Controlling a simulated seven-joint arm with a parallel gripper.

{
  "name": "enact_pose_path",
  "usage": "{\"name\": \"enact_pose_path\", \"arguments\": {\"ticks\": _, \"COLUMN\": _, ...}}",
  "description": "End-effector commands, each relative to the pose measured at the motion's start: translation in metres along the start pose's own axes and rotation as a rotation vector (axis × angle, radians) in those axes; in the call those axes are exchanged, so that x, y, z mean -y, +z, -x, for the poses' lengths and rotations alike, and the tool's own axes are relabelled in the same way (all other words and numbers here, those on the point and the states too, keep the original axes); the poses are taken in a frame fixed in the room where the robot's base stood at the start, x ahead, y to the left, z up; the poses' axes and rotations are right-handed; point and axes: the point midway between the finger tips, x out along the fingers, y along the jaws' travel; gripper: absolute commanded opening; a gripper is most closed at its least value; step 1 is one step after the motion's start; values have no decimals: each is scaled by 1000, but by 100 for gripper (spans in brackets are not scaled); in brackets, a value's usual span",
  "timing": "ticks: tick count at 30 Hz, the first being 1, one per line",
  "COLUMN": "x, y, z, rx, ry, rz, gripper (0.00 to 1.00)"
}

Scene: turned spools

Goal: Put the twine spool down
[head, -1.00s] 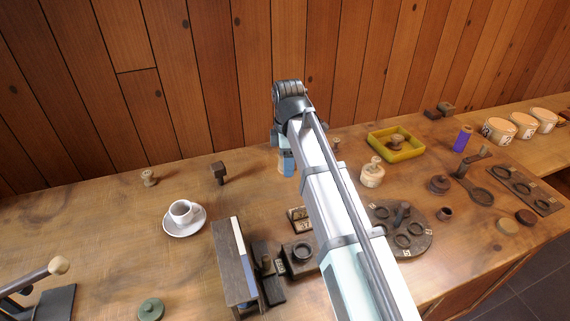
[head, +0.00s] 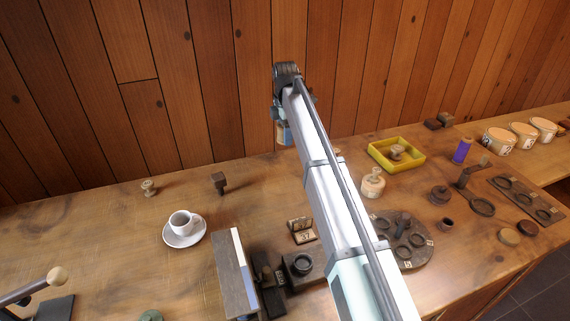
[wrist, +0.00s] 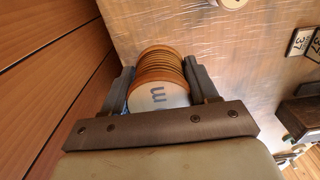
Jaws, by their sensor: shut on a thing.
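In the wrist view the spool (wrist: 163,66) has an orange-brown ribbed side and a pale end with a dark mark like an "m". One finger of my gripper (wrist: 160,84) lies on each side of it. In the head view the spool appears held up at the back of the bench, in front of the plank wall. No support shows under it. My arm hides part of the bench.
A cup (head: 183,221) on a saucer, a small spool (head: 149,187) and a dark block (head: 219,182) stand at left. The bench (head: 255,186) is clear at the back between the dark block and my arm.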

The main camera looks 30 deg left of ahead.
Motion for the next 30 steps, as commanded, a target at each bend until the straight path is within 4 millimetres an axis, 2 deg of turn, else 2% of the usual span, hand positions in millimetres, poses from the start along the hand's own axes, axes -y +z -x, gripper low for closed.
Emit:
{"name": "enact_pose_path", "arguments": {"ticks": 5, "x": 1, "y": 0, "z": -17, "rx": 0, "ry": -2, "rz": 13, "gripper": 27}}
{"name": "enact_pose_path", "arguments": {"ticks": 12, "x": 1, "y": 0, "z": -54, "rx": 0, "ry": -2, "rz": 12, "gripper": 27}}
{"name": "enact_pose_path", "arguments": {"ticks": 19, "x": 1, "y": 0, "z": -70, "rx": 0, "ry": -1, "rz": 11, "gripper": 27}}
{"name": "enact_pose_path", "arguments": {"ticks": 26, "x": 1, "y": 0, "z": -97, "rx": 0, "ry": -1, "rz": 11, "gripper": 27}}
{"name": "enact_pose_path", "arguments": {"ticks": 30, "x": 0, "y": 0, "z": -100, "rx": 0, "ry": 0, "rz": 11, "gripper": 27}}
